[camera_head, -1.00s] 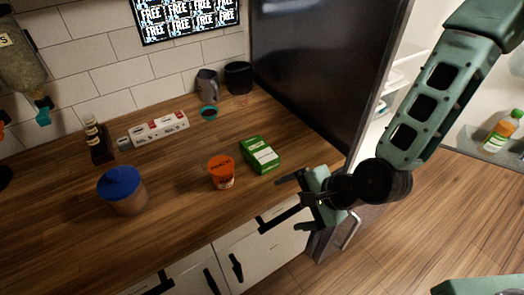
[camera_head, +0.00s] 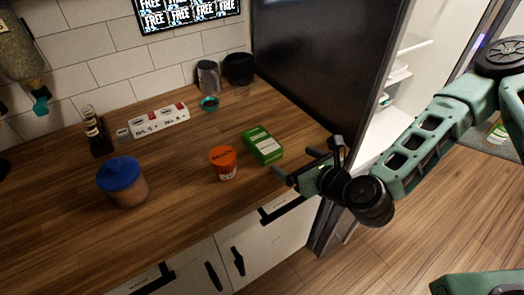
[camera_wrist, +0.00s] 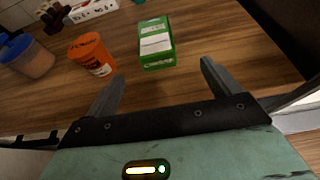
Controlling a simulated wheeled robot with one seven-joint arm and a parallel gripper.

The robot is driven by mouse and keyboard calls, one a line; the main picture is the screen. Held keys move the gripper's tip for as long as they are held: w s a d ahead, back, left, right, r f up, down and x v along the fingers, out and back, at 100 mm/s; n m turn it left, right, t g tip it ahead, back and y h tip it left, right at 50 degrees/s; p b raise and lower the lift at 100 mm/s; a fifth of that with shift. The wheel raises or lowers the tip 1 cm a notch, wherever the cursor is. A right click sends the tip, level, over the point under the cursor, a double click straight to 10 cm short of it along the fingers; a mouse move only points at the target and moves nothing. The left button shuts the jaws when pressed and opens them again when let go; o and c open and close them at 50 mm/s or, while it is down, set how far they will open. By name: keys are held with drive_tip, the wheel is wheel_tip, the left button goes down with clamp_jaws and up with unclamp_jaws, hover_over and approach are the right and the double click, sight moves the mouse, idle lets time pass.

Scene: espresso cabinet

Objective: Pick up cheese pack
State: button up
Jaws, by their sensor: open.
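A green box with a white label, seemingly the cheese pack (camera_head: 263,146), lies on the wooden counter near its right end. It also shows in the wrist view (camera_wrist: 157,44), ahead of the fingers and between their lines. My gripper (camera_head: 296,165) is open and empty, just right of and nearer than the green box, at the counter's front edge. The two fingers show apart in the wrist view (camera_wrist: 160,82). The gripper does not touch the box.
An orange-lidded tub (camera_head: 223,162) stands just left of the green box. A blue-lidded jar (camera_head: 123,182) is further left. A dark fridge side (camera_head: 315,65) bounds the counter on the right.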

sight(264, 147)
drive_tip(key=b, duration=0.3)
drive_tip(key=shift+w+a+f, duration=0.2)
drive_tip(key=shift+w+f, duration=0.2)
drive_tip(key=shift+w+a+f+b, duration=0.1)
drive_tip(key=shift+a+b, duration=0.05)
drive_tip(key=shift+b, duration=1.05)
drive_tip(key=b, duration=0.3)
drive_tip(key=shift+a+f, duration=0.15)
drive_tip(key=shift+a, duration=0.05)
drive_tip(key=x, duration=0.4)
drive_tip(key=b+x, duration=0.1)
drive_tip(key=x, duration=0.1)
drive_tip(key=shift+w+a+r, duration=0.15)
drive_tip(key=shift+a+r, duration=0.05)
drive_tip(key=shift+r, duration=0.05)
drive_tip(key=shift+p+x, duration=0.7)
drive_tip(key=shift+x, duration=2.35)
drive_tip(key=shift+c, duration=0.3)
drive_tip(key=c, duration=1.2)
